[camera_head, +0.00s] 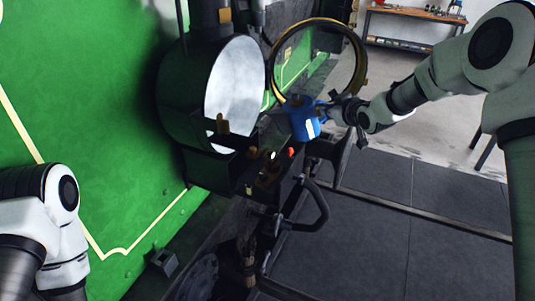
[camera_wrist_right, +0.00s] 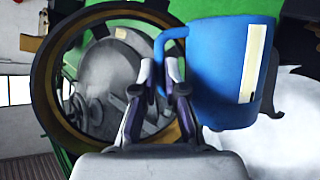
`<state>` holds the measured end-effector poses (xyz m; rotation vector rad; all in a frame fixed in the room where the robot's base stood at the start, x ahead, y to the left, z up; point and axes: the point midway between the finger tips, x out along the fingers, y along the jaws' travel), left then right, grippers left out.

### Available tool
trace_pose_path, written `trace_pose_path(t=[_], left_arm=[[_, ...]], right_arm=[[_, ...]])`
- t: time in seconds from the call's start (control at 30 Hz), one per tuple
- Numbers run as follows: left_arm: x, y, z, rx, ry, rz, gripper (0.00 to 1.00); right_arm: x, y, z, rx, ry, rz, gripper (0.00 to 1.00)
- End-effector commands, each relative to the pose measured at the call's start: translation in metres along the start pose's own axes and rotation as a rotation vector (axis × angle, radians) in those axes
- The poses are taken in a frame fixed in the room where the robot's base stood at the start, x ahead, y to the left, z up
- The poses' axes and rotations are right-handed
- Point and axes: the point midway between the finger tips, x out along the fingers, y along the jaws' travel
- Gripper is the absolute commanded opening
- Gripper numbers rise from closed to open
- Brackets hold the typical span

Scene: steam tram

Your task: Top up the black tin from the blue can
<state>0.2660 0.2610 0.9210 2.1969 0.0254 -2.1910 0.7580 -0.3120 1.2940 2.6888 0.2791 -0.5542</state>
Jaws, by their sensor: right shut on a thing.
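My right gripper (camera_head: 340,110) is shut on the handle of the blue can (camera_head: 302,121) and holds it in front of the large dark lamp-like housing. In the right wrist view the blue can (camera_wrist_right: 229,75) is on the right, its handle between the fingers (camera_wrist_right: 166,88). A pale strip runs down its side. I cannot see into the can or tell its contents. I cannot clearly pick out the black tin in either view. My left arm shows at the lower left of the head view, but its gripper is out of view.
The round housing (camera_head: 174,99) has a bright, pale inner face. A brass-rimmed glass door (camera_head: 363,66) stands open beside the can. Small brass and red fittings (camera_head: 291,152) sit below on a dark ledge. A green panel (camera_head: 90,100) fills the left; a workbench (camera_head: 415,14) stands far back.

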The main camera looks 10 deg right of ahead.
Motion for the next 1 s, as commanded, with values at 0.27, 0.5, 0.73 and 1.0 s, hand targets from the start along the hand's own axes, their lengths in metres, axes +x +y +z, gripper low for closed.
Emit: trace_pose_path(t=[0.27,0.5,0.73,1.0], left_arm=[[-0.002,0.000,0.000,0.000,0.000,0.000,0.31],[-0.008,0.000,0.000,0.000,0.000,0.000,0.31],[-0.007,0.000,0.000,0.000,0.000,0.000,0.31],[-0.007,0.000,0.000,0.000,0.000,0.000,0.31]], right_arm=[[-0.001,0.003,0.001,0.006,0.002,-0.001,0.00],[-0.003,0.011,0.009,0.026,0.004,-0.010,0.00],[-0.004,0.019,0.017,0.045,0.007,-0.017,0.00],[-0.005,0.023,0.021,0.055,0.009,-0.022,0.00]])
